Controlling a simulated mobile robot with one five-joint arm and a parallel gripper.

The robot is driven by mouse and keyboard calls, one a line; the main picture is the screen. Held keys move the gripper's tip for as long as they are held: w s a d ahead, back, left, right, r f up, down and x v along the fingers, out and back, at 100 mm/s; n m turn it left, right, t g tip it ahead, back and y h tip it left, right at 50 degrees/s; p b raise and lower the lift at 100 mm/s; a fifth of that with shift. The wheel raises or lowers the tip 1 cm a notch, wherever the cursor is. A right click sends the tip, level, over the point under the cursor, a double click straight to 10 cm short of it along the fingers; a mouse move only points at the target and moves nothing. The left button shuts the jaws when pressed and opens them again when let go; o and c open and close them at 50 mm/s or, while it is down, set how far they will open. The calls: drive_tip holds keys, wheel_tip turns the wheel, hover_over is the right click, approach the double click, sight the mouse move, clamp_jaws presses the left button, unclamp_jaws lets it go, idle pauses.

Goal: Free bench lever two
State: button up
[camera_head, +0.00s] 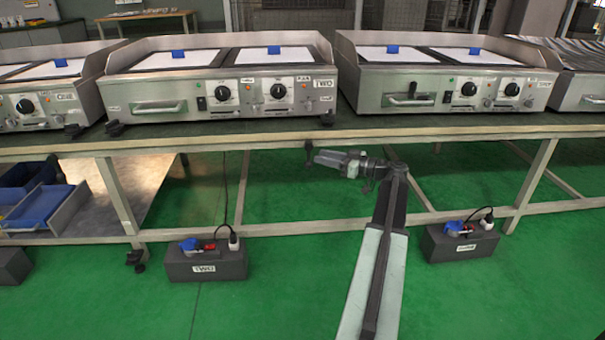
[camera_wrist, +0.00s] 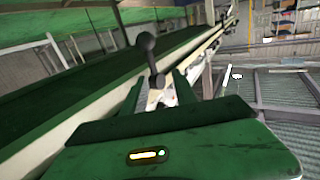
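A black ball-knobbed lever (camera_head: 327,118) stands at the bench's front edge, below the right end of the griddle (camera_head: 225,95) labelled TWO. In the wrist view the lever's knob (camera_wrist: 147,42) and short dark stem rise beyond my fingers, over a pale mount. My gripper (camera_head: 311,154) is just below the bench edge in the head view, slightly left of and under the lever. In the wrist view my gripper (camera_wrist: 160,92) has its two fingers apart, with the lever's lower part showing in the gap. I cannot tell whether they touch it.
The bench rail (camera_head: 430,132) runs just above my arm. A dark box (camera_head: 205,268) labelled TWO and another dark box (camera_head: 460,243) stand on the green floor. Blue bins (camera_head: 40,205) are at the left.

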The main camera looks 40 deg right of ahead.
sight(308, 161)
drive_tip(key=shift+t, duration=0.3)
drive_tip(key=x, duration=0.4)
drive_tip(key=d+x, duration=0.1)
drive_tip(key=x, duration=0.2)
drive_tip(key=shift+w, duration=0.1)
clamp_jaws()
idle(1.2)
